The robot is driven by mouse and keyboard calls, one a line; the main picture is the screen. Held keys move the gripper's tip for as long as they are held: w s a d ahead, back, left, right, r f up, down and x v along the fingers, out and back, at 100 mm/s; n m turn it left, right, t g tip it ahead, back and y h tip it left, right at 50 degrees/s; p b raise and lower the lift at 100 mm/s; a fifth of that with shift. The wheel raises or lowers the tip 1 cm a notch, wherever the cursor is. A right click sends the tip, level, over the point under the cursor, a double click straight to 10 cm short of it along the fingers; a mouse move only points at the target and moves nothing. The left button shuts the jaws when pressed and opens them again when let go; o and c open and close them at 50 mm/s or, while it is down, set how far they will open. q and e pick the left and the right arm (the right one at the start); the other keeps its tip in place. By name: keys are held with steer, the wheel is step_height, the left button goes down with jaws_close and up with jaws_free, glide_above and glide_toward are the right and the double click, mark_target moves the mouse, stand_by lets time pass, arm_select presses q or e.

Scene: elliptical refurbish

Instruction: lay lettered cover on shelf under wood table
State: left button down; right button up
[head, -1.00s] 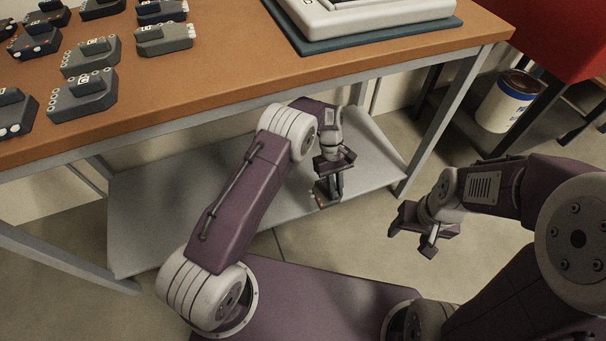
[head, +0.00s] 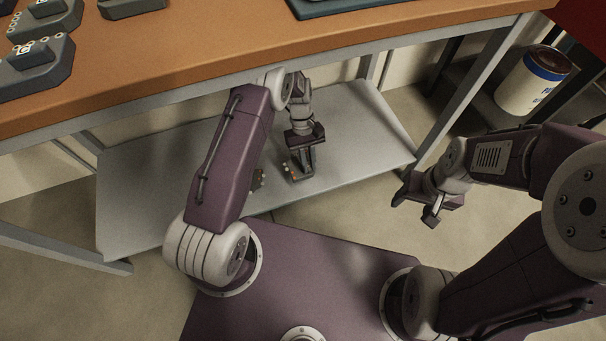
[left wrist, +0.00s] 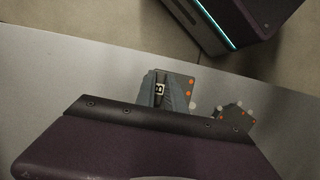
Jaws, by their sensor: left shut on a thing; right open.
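My left gripper (head: 303,150) is shut on a dark grey lettered cover (head: 297,171), low over the grey shelf (head: 150,190) under the wood table (head: 300,45). In the left wrist view the held cover (left wrist: 187,84) shows a white tag with a letter that looks like B, and orange dots along one side. Whether its underside touches the shelf I cannot tell. A second dark cover (left wrist: 237,113) with orange and white dots rests on the shelf beside it; in the head view my left arm partly hides it (head: 258,180). My right gripper (head: 418,208) is open and empty, right of the shelf.
Several dark covers (head: 35,65) lie on the tabletop at left. A dark green mat (head: 330,8) lies at the top edge. The table's steel leg (head: 470,90) stands right of the shelf. A white tub (head: 532,80) stands beyond it. The shelf's left part is bare.

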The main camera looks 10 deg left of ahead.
mark_target(294, 165)
arm_select(q)
steer(key=shift+s+a+f, duration=0.25)
steer(key=shift+a+f, duration=0.25)
steer(key=shift+a, duration=0.3)
step_height(294, 165, down, 4)
steer(key=b, duration=0.5)
steer(key=shift+f, duration=0.25)
steer(key=shift+r, duration=0.3)
steer(key=shift+f, duration=0.15)
steer(key=c, duration=1.4)
jaws_free()
arm_select(e)
step_height(294, 165, down, 5)
steer(key=shift+f, duration=0.2)
